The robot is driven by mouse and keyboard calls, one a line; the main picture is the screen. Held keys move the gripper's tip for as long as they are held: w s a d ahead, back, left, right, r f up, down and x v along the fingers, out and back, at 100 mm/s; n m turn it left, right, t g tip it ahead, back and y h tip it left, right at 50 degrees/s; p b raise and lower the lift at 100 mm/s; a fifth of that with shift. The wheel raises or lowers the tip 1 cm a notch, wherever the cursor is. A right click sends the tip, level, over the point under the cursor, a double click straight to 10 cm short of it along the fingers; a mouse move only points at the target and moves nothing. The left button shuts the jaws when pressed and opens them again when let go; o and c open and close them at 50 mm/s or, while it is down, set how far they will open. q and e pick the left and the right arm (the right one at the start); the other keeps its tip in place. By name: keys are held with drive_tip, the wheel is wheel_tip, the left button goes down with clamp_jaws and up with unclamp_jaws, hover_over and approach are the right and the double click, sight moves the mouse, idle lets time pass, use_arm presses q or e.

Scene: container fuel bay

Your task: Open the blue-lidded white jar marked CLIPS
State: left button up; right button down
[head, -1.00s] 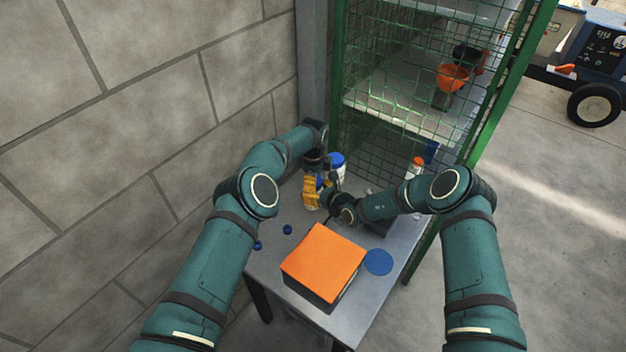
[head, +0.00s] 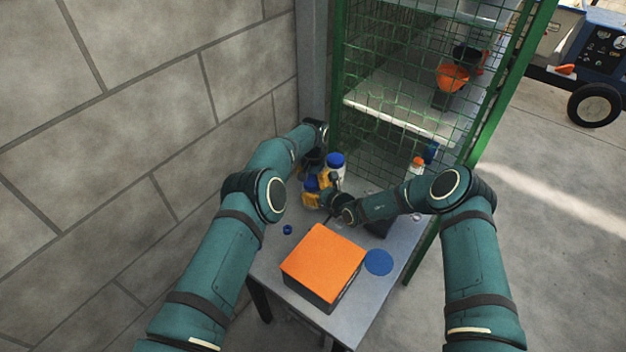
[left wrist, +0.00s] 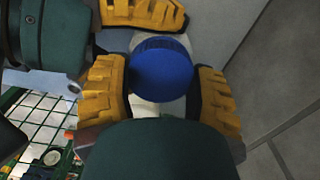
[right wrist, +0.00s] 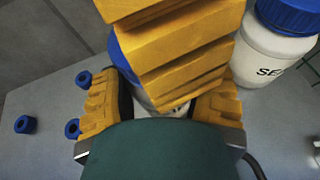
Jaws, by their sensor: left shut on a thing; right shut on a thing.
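A white jar with a blue lid (left wrist: 161,70) stands between my two grippers. Its lid also shows partly in the right wrist view (right wrist: 121,58). My left gripper (left wrist: 164,92) is shut on the lid from above, one yellow finger on each side. My right gripper (right wrist: 160,104) is shut on the jar's white body (right wrist: 146,98), below the left fingers. In the head view the grippers hide most of the jar, and its marking is not visible. The lid sits over the body; I cannot tell whether it is loose.
A second blue-lidded white jar (right wrist: 272,45), lettered "SE...", stands close beside. An orange-topped box (head: 323,259) and blue disc (head: 378,262) are nearer. A green mesh cage (head: 400,130) stands behind.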

sight(313, 180)
use_arm(q)
drive_tip(key=shift+r, duration=0.35)
use_arm(e)
drive_tip(key=shift+f, duration=0.1)
idle(0.5)
use_arm(q)
drive_tip(key=shift+r, duration=0.65)
drive_tip(key=shift+r, duration=0.15)
drive_tip(key=shift+s+r, duration=0.1)
drive_tip(key=shift+r, duration=1.8)
use_arm(e)
drive_tip(key=shift+c, duration=0.7)
unclamp_jaws()
drive_tip(key=shift+s+d, duration=0.1)
